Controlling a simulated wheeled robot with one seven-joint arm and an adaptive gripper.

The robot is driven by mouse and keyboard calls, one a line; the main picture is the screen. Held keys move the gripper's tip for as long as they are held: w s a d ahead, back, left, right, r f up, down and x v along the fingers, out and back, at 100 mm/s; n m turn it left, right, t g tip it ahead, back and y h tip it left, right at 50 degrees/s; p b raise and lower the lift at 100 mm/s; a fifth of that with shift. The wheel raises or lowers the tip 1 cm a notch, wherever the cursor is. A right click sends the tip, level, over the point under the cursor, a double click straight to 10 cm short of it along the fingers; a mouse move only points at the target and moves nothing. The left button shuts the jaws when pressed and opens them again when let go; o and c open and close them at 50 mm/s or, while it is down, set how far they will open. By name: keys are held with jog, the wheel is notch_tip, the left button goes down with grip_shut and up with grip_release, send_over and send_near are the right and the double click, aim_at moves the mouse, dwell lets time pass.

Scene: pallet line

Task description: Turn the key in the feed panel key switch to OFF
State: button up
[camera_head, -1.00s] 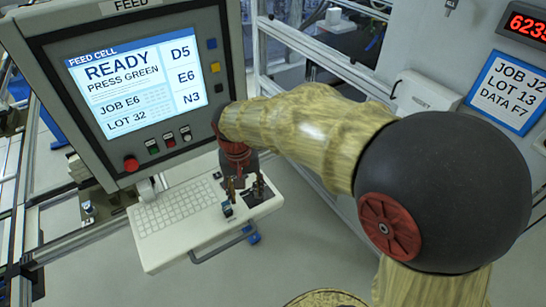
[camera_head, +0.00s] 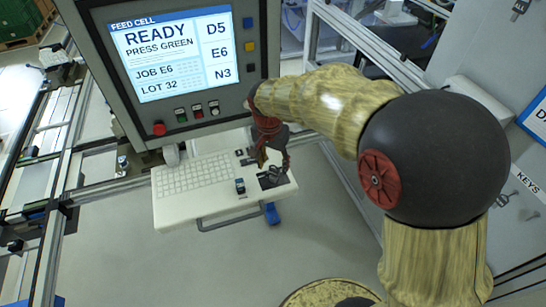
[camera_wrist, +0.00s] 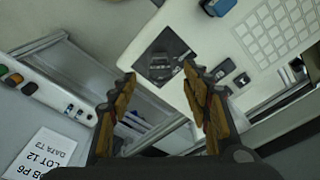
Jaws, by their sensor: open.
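The feed panel (camera_head: 100,72) stands at the left in the head view, its lit screen (camera_head: 176,53) reading READY, PRESS GREEN. Below the screen are a red mushroom button (camera_head: 159,129), a green button (camera_head: 181,115), a red button (camera_head: 197,111) and a silver-faced control (camera_head: 214,108). That last one may be the key switch; its key and position are too small to tell. My gripper (camera_head: 266,160) hangs low in front of the panel's lower right, above the keyboard shelf. In the wrist view my gripper (camera_wrist: 160,76) is open and empty, fingers apart below a dark square plate (camera_wrist: 160,64).
The white keyboard shelf (camera_head: 215,203) juts out under the panel and carries a small blue-black item (camera_head: 240,187). A grey cabinet labelled KEYS (camera_head: 520,180) is at the right. Metal rails (camera_head: 60,200) run at the left. Floor in front is clear.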

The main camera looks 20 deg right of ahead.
aim_at(274, 169)
jog(key=shift+w+d+f, duration=0.1)
jog(key=shift+w+f, duration=0.05)
jog(key=shift+f, duration=1.05)
jog(key=shift+w+d+f, duration=0.1)
jog(key=shift+f, duration=1.05)
jog(key=shift+c, duration=1.4)
jog(key=c, duration=0.9)
jog(key=n, duration=0.4)
jog(key=shift+p, duration=0.35)
jog(key=n+y, duration=0.1)
jog(key=n, duration=0.3)
jog(key=o, duration=1.2)
jog(key=shift+n, duration=0.4)
jog(key=shift+c, duration=0.2)
jog(key=o, duration=0.3)
jog(key=shift+o, duration=0.9)
